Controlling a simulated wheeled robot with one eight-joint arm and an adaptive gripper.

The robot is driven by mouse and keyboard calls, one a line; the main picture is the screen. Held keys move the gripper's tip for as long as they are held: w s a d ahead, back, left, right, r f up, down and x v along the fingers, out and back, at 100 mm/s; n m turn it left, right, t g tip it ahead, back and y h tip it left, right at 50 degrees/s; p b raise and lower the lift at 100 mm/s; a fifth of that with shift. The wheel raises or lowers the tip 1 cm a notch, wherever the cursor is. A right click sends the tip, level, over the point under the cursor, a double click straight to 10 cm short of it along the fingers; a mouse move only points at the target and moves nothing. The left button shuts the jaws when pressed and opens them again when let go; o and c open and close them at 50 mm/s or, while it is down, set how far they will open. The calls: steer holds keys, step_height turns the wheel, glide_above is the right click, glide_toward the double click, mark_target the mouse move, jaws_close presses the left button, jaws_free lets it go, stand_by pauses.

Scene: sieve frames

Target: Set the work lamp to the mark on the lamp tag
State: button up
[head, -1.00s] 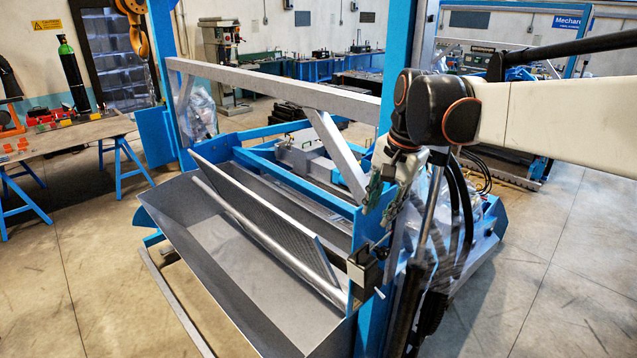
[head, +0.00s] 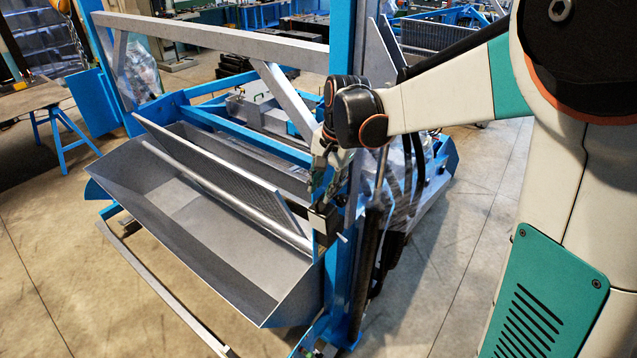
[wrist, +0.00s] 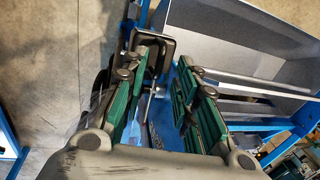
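I cannot pick out a work lamp or a lamp tag for certain. A small dark box (head: 324,221) with a short metal rod is fixed to the blue post at the right end of the grey trough; no mark on it is readable. My gripper (head: 317,186) hangs just above it in the head view, fingers downward. In the wrist view my gripper (wrist: 168,72) has its two green-padded fingers apart, with nothing held between them. A black squared part (wrist: 155,45) shows at the left fingertip, and a thin metal rod (wrist: 150,103) lies beyond the gap. Contact cannot be told.
The grey trough (head: 190,235) with a perforated flap fills the middle left. A blue upright (head: 345,120) and a grey crossbar (head: 215,35) stand close to my arm. Black hoses hang right of the post. A work table (head: 35,98) is far left. Floor at right is clear.

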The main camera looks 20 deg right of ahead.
mark_target(317, 207)
steer(key=shift+w+a+f, duration=0.1)
steer(key=shift+f, duration=0.7)
steer(key=shift+c, duration=0.6)
jaws_close()
steer(key=f+h+b, duration=0.1)
steer(key=s+a+f+t+h+b, duration=0.1)
steer(key=a+f+t+b, duration=0.1)
steer(key=b, duration=0.1)
steer(key=shift+s+f+h, duration=0.2)
steer(key=shift+s+h, duration=0.1)
steer(key=shift+h, duration=0.1)
steer(key=shift+s+a+f+t+h+b, duration=0.2)
steer(key=shift+f+t+h+b, duration=0.15)
steer(key=shift+b, duration=0.2)
steer(key=shift+r, duration=0.15)
steer(key=shift+w, duration=0.1)
